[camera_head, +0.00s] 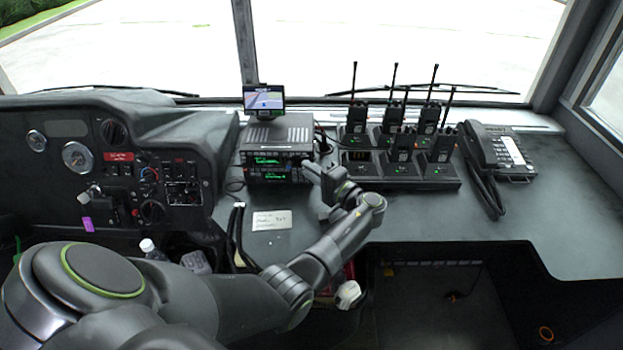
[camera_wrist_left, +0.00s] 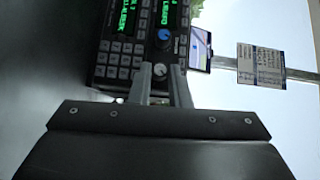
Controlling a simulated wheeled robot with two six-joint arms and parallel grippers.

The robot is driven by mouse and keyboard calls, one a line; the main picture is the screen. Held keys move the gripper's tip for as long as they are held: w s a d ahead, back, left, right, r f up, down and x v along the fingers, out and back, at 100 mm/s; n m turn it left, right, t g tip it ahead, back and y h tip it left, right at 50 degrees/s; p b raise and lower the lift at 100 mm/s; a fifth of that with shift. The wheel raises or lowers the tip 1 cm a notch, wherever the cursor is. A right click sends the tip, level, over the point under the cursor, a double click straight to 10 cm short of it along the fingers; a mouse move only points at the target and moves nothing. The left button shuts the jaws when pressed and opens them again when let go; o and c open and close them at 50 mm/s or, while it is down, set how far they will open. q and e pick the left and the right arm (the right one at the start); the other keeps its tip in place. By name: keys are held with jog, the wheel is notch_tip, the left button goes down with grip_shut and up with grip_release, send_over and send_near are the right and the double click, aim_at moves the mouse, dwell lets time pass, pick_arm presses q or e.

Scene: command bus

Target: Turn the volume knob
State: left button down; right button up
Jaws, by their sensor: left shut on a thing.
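Two stacked radios (camera_head: 262,170) with green displays stand on the dashboard, and they also show, turned sideways, in the left wrist view (camera_wrist_left: 116,45). A small pale knob (camera_wrist_left: 159,71) on the radio front sits between my left gripper's fingertips (camera_wrist_left: 161,82). A larger knob with a blue ring (camera_wrist_left: 165,36) is beyond the fingertips on the other radio. My left gripper (camera_head: 318,172) reaches the right end of the radio front and is shut on the small knob. The gripper hides that part of the radio in the head view. My right gripper is not in view.
A small screen (camera_head: 264,100) stands on top of the radios. Several handheld radios stand in a charger (camera_head: 375,170) to the right, close to my left wrist. A desk phone (camera_head: 500,150) is farther right. A paper note (camera_head: 272,220) lies in front of the radios.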

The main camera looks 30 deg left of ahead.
pick_arm(q)
jog(key=shift+f+m+t+y+b, duration=0.15)
jog(key=shift+m+t+y+b, duration=0.15)
jog(key=shift+m+y+b, duration=0.25)
jog(key=c, duration=1.4)
grip_release()
jog(key=shift+o, duration=0.2)
